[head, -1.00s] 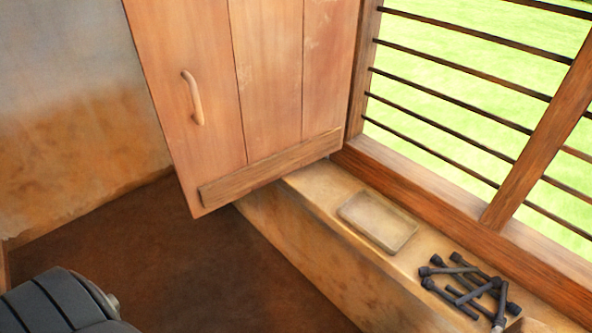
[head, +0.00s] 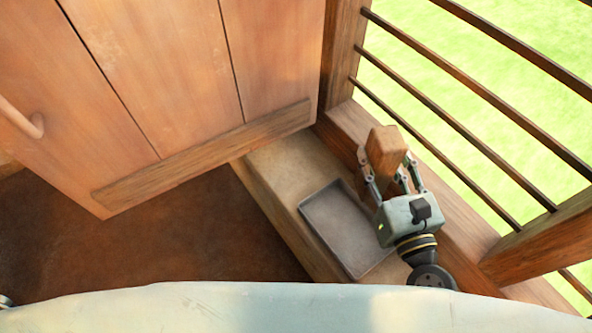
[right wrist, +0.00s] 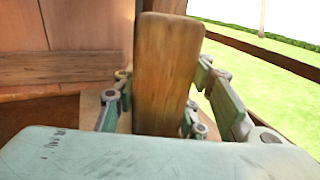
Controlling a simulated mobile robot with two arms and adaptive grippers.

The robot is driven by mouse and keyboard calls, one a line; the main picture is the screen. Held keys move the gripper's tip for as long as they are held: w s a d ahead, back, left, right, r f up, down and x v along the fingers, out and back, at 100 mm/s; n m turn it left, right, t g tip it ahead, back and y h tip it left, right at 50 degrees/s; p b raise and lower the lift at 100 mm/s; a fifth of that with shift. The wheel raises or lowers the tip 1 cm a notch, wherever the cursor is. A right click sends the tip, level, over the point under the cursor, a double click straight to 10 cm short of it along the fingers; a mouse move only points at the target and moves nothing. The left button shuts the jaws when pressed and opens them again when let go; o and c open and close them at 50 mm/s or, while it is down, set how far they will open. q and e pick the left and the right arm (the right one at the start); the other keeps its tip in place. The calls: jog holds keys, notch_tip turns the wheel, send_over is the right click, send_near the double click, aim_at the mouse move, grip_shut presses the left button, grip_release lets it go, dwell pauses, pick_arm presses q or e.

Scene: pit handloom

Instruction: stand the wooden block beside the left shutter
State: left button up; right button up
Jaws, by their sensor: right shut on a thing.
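The wooden block (head: 385,150) is held upright or nearly so in my right gripper (head: 388,178), above the sill by the window frame. In the right wrist view the block (right wrist: 165,75) stands between the two fingers of the gripper (right wrist: 158,112), which are shut on it. The left shutter (head: 150,85) is the open plank panel at the left, with a curved handle. The block is to the right of its lower corner and apart from it. Whether the block's bottom touches the sill is hidden by the gripper.
A shallow grey tray (head: 345,225) lies on the sill just left of my right gripper. Dark window bars (head: 460,90) and a wooden post (head: 545,240) stand at the right. A bare stretch of sill (head: 290,165) lies between the tray and the shutter.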

jog(key=w+a+f+n+g+y+b, duration=0.1)
jog(key=w+a+f+y+b, duration=0.1)
jog(key=w+a+f, duration=0.1)
jog(key=w+a+f+n+g+y+b, duration=0.1)
jog(key=w+a+f+n+y+b, duration=0.1)
jog(key=w+a+f, duration=0.2)
jog(key=w+a+f+n+g+y+b, duration=0.1)
jog(key=w+a+f+y+b, duration=0.1)
jog(key=w+a+f, duration=0.2)
jog(key=shift+w+a+f+n+y, duration=0.15)
jog(key=shift+w+a, duration=0.2)
jog(key=shift+a, duration=0.3)
jog(key=shift+w+a+r+n+y, duration=0.1)
jog(key=shift+w+a, duration=0.2)
jog(key=shift+a, duration=0.35)
jog(key=shift+w+a+f+n+y, duration=0.15)
jog(key=shift+w+a, duration=0.2)
jog(key=shift+a, duration=0.4)
jog(key=shift+f+b, duration=1.3)
jog(key=shift+f, duration=0.7)
jog(key=shift+f, duration=0.15)
jog(key=o, duration=1.4)
